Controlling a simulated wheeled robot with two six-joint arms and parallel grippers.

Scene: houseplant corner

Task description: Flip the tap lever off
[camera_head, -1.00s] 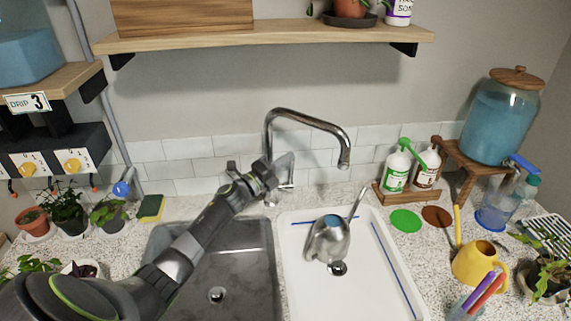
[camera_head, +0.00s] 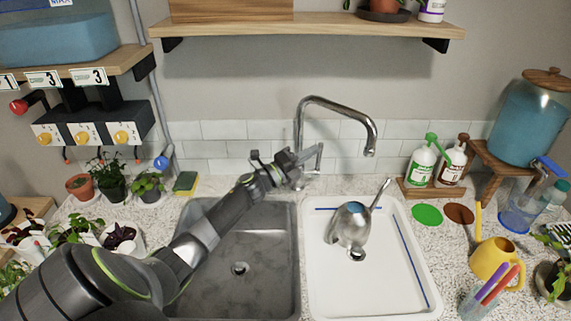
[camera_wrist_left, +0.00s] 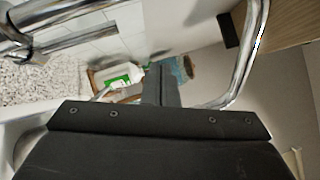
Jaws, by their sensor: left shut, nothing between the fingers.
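The chrome tap (camera_head: 336,101) rises behind the sinks, its curved spout reaching right over the white basin. No stream shows below its mouth. Its lever (camera_head: 318,158) stands up at the right of the tap's base, partly behind my gripper. My left gripper (camera_head: 297,157) is shut and empty at the tap's base, just left of the lever; I cannot tell whether they touch. In the left wrist view the shut fingers (camera_wrist_left: 161,85) point away from me, with the spout (camera_wrist_left: 248,55) at right and chrome tap parts (camera_wrist_left: 60,15) at upper left. My right gripper is out of view.
A metal watering can (camera_head: 352,226) stands in the white basin (camera_head: 385,300). The grey basin (camera_head: 262,265) is empty under my arm. Soap bottles (camera_head: 420,166) stand right of the tap, a sponge (camera_head: 186,182) left. A wooden shelf (camera_head: 310,29) hangs above.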

